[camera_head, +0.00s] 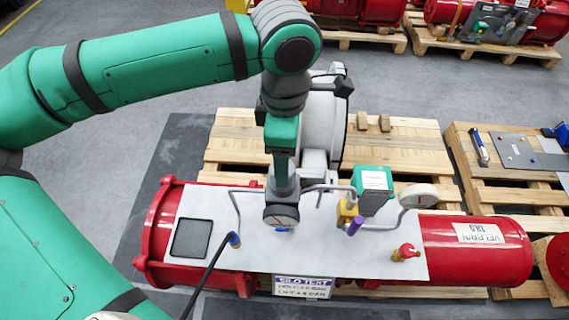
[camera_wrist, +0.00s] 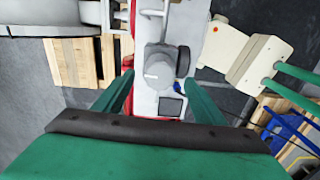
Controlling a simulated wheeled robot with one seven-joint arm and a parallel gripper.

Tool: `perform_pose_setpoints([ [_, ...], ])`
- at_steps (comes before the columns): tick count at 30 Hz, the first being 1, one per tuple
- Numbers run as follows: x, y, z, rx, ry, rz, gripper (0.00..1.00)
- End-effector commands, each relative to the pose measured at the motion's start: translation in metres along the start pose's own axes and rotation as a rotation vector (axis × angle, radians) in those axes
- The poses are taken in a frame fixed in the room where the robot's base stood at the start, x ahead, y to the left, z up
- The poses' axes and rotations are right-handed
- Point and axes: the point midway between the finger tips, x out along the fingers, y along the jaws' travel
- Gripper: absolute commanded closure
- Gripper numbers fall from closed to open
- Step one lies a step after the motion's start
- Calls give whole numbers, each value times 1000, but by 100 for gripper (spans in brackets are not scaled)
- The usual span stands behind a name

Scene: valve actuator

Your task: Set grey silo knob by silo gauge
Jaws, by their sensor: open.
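A white panel (camera_head: 335,240) lies on a red valve actuator (camera_head: 475,250). A round dial (camera_head: 281,216) with a pale face and small coloured marks stands on the panel below my wrist. It looks like a gauge, but its reading is too small to tell. In the wrist view a grey cylindrical part (camera_wrist: 158,65) with a pale bar across it stands on the panel and looks like the grey knob. My gripper (camera_wrist: 158,88) is open, its green fingers to either side and apart from this part. In the head view my arm hides part of the panel.
A blue knob (camera_head: 234,240), a purple knob (camera_head: 356,226) and a red knob (camera_head: 406,252) stick up from the panel. A green box (camera_head: 373,182), bent pipes and another round disc (camera_head: 418,195) stand nearby. A dark screen (camera_head: 191,239) is at left. Wooden pallets (camera_head: 400,150) lie behind.

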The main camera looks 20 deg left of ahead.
Motion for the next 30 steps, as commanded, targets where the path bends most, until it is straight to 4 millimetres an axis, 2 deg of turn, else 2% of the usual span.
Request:
perform_pose_setpoints([
  [3,-23,1,0,-1,0,3,36],
  [10,-50,0,0,-1,1,1,36],
  [15,-56,0,0,1,0,0,36],
  [30,-55,0,0,1,0,0,36],
])
